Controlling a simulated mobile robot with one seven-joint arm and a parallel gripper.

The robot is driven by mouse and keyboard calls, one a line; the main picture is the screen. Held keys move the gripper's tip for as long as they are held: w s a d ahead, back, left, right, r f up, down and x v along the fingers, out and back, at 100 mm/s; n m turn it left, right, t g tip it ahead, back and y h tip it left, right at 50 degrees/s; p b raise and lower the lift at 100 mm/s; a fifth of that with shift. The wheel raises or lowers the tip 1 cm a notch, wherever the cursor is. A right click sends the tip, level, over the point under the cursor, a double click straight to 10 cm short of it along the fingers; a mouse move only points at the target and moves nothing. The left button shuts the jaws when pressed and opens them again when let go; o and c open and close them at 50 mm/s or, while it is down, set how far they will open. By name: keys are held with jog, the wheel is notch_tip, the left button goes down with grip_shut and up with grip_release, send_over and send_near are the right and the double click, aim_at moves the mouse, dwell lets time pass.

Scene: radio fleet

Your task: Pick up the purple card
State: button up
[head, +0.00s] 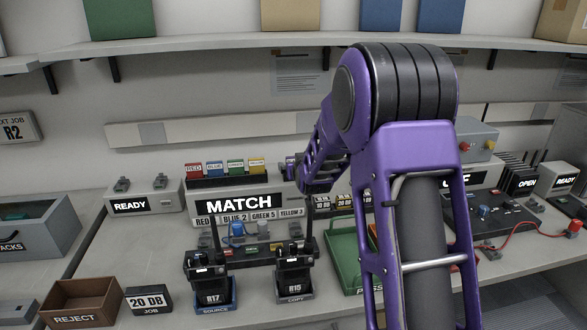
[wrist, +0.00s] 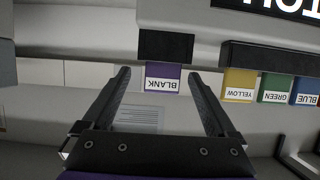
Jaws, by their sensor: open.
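The purple card (wrist: 162,84), marked BLANK, shows upside down in the wrist view, set in a small dark holder (wrist: 166,46). My gripper (wrist: 159,74) is open, with one finger on each side of the card in the picture. A gap shows between the card and each finger, and neither seems to touch it. I cannot tell how far the fingertips reach past the card.
Yellow (wrist: 239,86), green (wrist: 275,88) and blue (wrist: 306,92) cards stand in a separate dark rack beside the purple one. The MATCH unit (head: 240,204) is below them. Two radios (head: 207,270) stand in front, and a green tray (head: 345,258) lies to their right.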

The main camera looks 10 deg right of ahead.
jog(key=shift+a+x, duration=0.2)
jog(key=shift+x, duration=2.6)
jog(key=shift+r, duration=0.25)
jog(key=c, duration=1.4)
